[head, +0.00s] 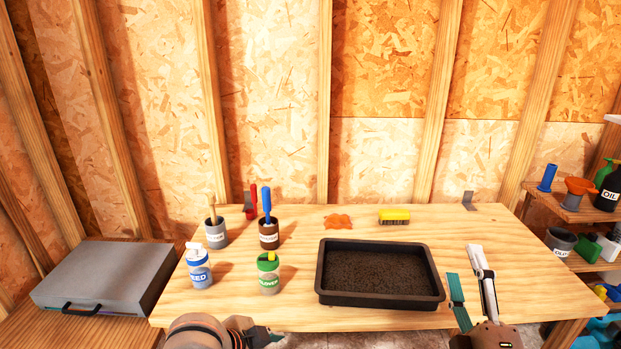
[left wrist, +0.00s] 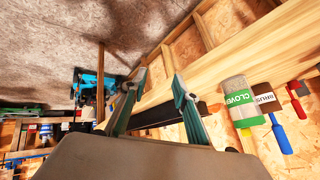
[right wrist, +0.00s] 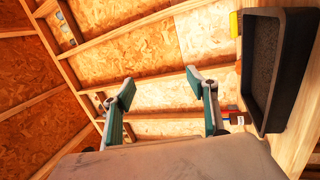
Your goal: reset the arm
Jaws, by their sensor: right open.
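My right gripper (head: 467,275) is raised at the front right of the workbench (head: 300,310), beside the black tray. Its two fingers are apart and empty, as the right wrist view (right wrist: 161,90) also shows. My left arm comes in at the bottom edge of the head view, and its gripper shows only in part there. In the left wrist view the left gripper (left wrist: 158,85) has its fingers apart with nothing between them. The black tray (head: 380,300) is filled with dark soil and lies flat on the bench.
A seed bottle (head: 200,270), a clover shaker (head: 268,275), a grey cup (head: 216,235) and a brown cup (head: 268,236) holding tools stand left. An orange cloth (head: 338,222) and yellow brush (head: 394,217) lie behind the tray. A grey case (head: 105,280) sits far left; shelves (head: 570,210) stand right.

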